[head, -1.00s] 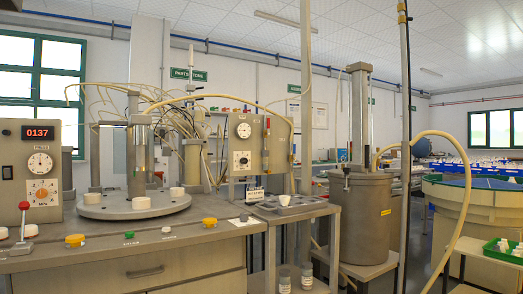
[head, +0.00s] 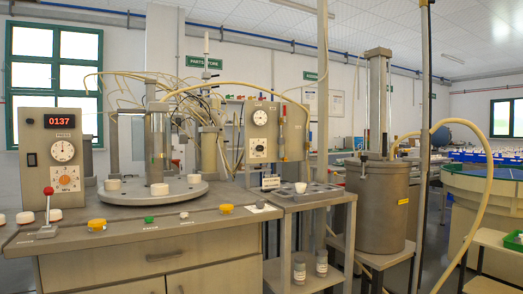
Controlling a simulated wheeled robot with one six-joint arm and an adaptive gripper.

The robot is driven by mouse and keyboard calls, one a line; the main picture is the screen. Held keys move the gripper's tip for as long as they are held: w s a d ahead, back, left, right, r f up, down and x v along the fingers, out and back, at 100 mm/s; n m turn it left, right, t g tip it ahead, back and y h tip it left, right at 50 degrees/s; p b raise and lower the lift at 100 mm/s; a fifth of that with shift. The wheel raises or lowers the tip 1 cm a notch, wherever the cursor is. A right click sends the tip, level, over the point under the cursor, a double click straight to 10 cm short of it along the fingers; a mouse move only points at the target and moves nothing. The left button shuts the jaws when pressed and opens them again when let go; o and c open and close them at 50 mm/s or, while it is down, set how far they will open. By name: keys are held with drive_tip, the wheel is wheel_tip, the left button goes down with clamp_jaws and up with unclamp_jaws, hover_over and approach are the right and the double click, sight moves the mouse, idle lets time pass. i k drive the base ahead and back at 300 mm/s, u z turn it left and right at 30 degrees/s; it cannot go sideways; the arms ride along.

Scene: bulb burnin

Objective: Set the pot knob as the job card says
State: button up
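My gripper is in neither head view. The grey metal pot (head: 382,210) stands on a stand right of centre, with a column above it and a pale hose at its right. A grey panel (head: 262,133) left of it carries a round gauge (head: 259,117) and a square white dial with a dark knob (head: 258,148). Which knob belongs to the pot is unclear.
The bench (head: 120,245) holds a round turntable (head: 153,191), a red-topped lever (head: 46,215), yellow knobs (head: 97,225) and a green button (head: 149,219). A side stand carries a tray (head: 318,191) with a white cup (head: 300,187). Jars (head: 299,270) sit below. A tall pole (head: 424,120) stands front right.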

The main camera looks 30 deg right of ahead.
sight(259, 148)
drive_tip(key=z, duration=0.3)
drive_tip(key=i, duration=0.25)
drive_tip(key=z, duration=0.85)
drive_tip(key=i, duration=0.65)
drive_tip(key=z, duration=0.25)
